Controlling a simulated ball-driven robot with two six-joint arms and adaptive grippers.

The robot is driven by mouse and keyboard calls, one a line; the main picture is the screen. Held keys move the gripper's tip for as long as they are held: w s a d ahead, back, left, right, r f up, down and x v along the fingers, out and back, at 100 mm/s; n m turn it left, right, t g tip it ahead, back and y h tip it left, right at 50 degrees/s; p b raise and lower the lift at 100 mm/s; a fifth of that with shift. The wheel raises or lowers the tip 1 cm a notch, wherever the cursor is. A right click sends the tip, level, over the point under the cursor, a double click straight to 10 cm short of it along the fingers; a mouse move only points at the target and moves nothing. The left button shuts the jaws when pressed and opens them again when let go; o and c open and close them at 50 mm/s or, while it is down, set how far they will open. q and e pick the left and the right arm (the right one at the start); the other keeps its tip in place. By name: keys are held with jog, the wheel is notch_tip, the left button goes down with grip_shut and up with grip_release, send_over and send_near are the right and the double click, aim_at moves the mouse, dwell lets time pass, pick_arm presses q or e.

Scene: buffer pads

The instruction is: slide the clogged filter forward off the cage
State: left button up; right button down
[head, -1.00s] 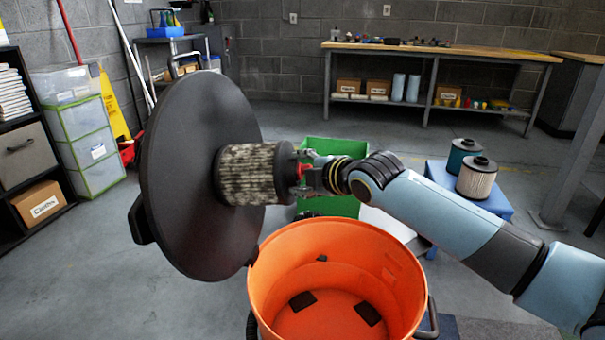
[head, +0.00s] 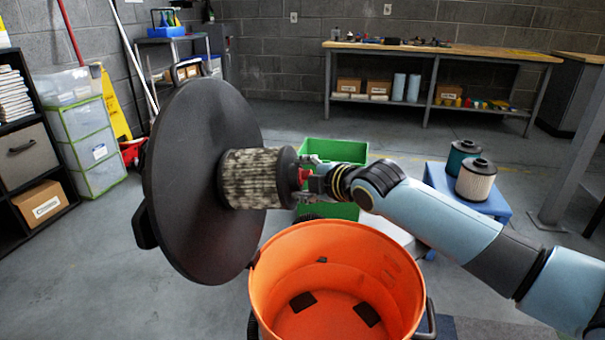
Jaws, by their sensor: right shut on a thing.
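The clogged filter (head: 250,178), a grey, dirt-streaked cylinder with a black end cap (head: 286,177), sticks out sideways from a large black disc-shaped lid (head: 185,170). The lid stands on edge, tilted, above and left of the orange bucket (head: 290,255). The filter's left end is still against the lid's face. The cage is hidden inside the filter. My right gripper (head: 306,178) is shut at the filter's right end, by the black cap, with a red part showing between its fingers. Their exact contact is small and partly hidden. My left gripper is not in view.
The open orange bucket stands below the filter. A green bin (head: 336,152) is behind my right gripper. A blue stand (head: 492,205) at the right holds a cream filter (head: 476,182) and a teal one (head: 461,157). Clear floor lies behind, towards the workbench (head: 440,48).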

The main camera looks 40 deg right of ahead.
pick_arm(q)
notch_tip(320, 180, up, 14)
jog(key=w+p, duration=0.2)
jog(key=p, duration=1.3)
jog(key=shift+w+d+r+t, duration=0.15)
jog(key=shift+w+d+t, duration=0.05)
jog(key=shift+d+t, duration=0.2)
pick_arm(e)
jog(key=s+d+r, duration=0.3)
jog(key=s+d, duration=1)
jog(key=s, duration=0.2)
jog(key=shift+s+d+r, duration=0.15)
jog(key=shift+s+r, duration=0.15)
